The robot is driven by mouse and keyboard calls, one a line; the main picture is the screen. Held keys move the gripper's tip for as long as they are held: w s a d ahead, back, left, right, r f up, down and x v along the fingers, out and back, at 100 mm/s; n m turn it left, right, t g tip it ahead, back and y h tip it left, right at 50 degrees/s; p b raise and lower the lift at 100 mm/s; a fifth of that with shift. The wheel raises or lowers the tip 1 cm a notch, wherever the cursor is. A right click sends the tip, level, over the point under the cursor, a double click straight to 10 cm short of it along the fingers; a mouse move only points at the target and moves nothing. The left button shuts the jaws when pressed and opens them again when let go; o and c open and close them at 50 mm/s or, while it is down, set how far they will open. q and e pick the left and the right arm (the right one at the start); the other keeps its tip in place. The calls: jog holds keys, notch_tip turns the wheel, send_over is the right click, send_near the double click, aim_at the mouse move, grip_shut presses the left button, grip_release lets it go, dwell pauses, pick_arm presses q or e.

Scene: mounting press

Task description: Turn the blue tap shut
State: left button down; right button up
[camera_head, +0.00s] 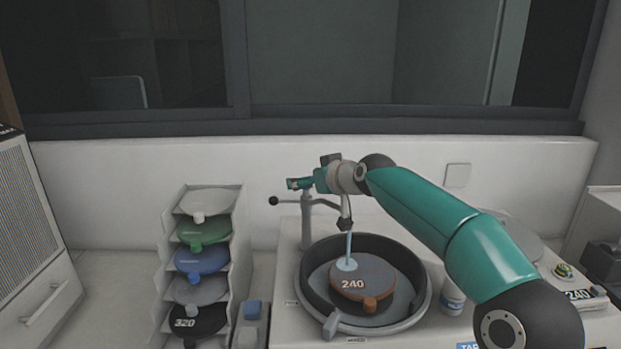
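A grey post (307,225) with a side lever ending in a black ball (273,201) stands behind the round basin. A spout (346,222) beside it pours a pale blue stream of water (349,245) onto the brown disc marked 240 (362,278). My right gripper (302,183) is at the top of the post, above the spout, pointing left; its finger opening cannot be made out. I cannot pick out a blue tap handle. A blue label reading TAP (468,346) is cut off at the bottom edge. My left gripper is not in view.
A dark-rimmed basin (420,300) surrounds the disc. A rack (240,225) of coloured discs stands at left, beside a grey box with a blue top (253,310). A white bottle (452,298) stands right of the basin, partly behind my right arm. A wall rises behind.

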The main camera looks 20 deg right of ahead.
jog(key=c, duration=1.2)
jog(key=shift+o, duration=0.3)
jog(key=shift+a+m+h, duration=0.15)
jog(key=shift+m+h, duration=0.35)
jog(key=shift+h, duration=0.1)
jog(key=m+h+b, duration=0.2)
jog(key=b, duration=0.1)
jog(key=a+m+h+b, duration=0.1)
jog(key=m+h+b, duration=0.1)
jog(key=h, duration=0.1)
jog(key=shift+m+b, duration=0.4)
jog(key=shift+h, duration=0.4)
